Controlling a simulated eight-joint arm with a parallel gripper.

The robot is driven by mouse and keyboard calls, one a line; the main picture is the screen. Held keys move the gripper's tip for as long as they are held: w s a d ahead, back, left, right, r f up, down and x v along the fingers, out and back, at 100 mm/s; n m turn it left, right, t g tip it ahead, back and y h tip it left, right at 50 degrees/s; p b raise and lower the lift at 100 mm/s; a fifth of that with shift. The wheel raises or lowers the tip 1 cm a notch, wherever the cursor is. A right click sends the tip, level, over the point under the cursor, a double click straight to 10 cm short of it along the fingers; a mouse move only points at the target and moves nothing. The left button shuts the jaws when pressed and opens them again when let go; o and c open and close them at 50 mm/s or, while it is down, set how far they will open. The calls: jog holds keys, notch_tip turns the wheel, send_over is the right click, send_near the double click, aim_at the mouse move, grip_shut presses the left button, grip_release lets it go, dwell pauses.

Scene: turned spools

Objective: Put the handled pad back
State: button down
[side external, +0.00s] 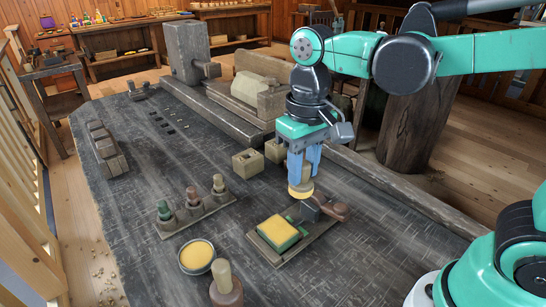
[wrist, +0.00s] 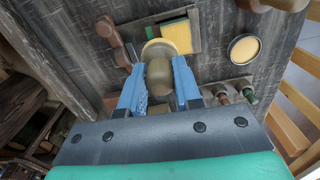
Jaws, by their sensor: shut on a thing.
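My gripper (side external: 303,172) is shut on the handled pad, with one blue finger on each side of its knob. In the wrist view the pad's dull brown rounded handle (wrist: 158,78) sits between the fingers, with its pale yellow round pad (wrist: 157,46) beyond it. In the side external view the yellow pad (side external: 300,190) hangs below the fingertips, face down. It is near the back end of a flat wooden tray (side external: 268,252). Whether it touches anything beneath is unclear. The tray carries a yellow-and-green block (side external: 278,233) and a dark, brown-handled tool (side external: 330,209).
A round tin with yellow filling (side external: 196,254) and a dark turned piece with a pale peg (side external: 226,287) stand at the front. A rack (side external: 195,219) with several knobbed pieces is left. Small wooden blocks (side external: 247,162) stand behind my gripper.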

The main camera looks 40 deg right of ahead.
jog(key=s+d+r+m, duration=0.1)
jog(key=d+r+m, duration=0.25)
jog(key=d, duration=0.55)
jog(key=s+d+r+m, duration=0.15)
jog(key=d+r, duration=0.25)
jog(key=d, duration=0.4)
jog(key=f, duration=1.3)
jog(key=w+f, duration=0.1)
jog(key=f, duration=0.5)
jog(key=shift+f, duration=0.4)
jog(key=shift+f, duration=0.1)
jog(key=c, duration=0.6)
grip_release()
